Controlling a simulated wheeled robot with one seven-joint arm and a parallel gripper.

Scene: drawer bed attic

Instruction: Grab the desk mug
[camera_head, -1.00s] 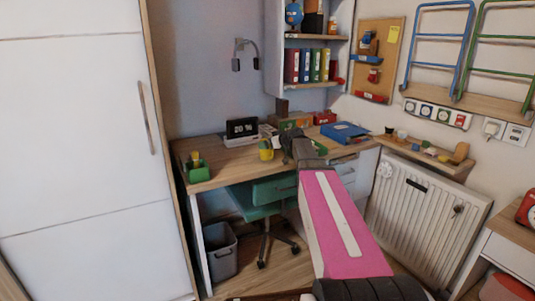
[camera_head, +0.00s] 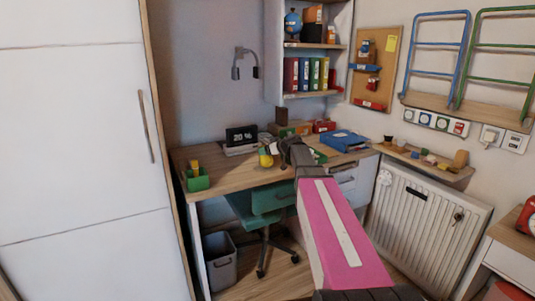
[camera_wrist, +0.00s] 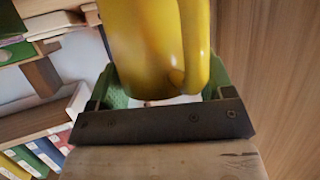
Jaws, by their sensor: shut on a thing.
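The yellow desk mug (camera_head: 265,158) is at the desk's front part, left of the end of my arm in the head view. My gripper (camera_head: 275,153) is shut on it. In the wrist view the mug (camera_wrist: 140,40) fills the upper middle, with its handle toward the right. Green parts of my gripper (camera_wrist: 165,88) show on either side of the mug's near end. The mug's far end is cut off by the frame. I cannot tell whether the mug touches the desk (camera_head: 235,175).
A green pen holder (camera_head: 197,180) stands at the desk's left end, and a flip clock (camera_head: 241,135) is behind the mug. A blue tray (camera_head: 343,140) lies to the right. A green chair (camera_head: 262,198) and a grey bin (camera_head: 220,262) are below. A shelf with binders (camera_head: 306,74) hangs above.

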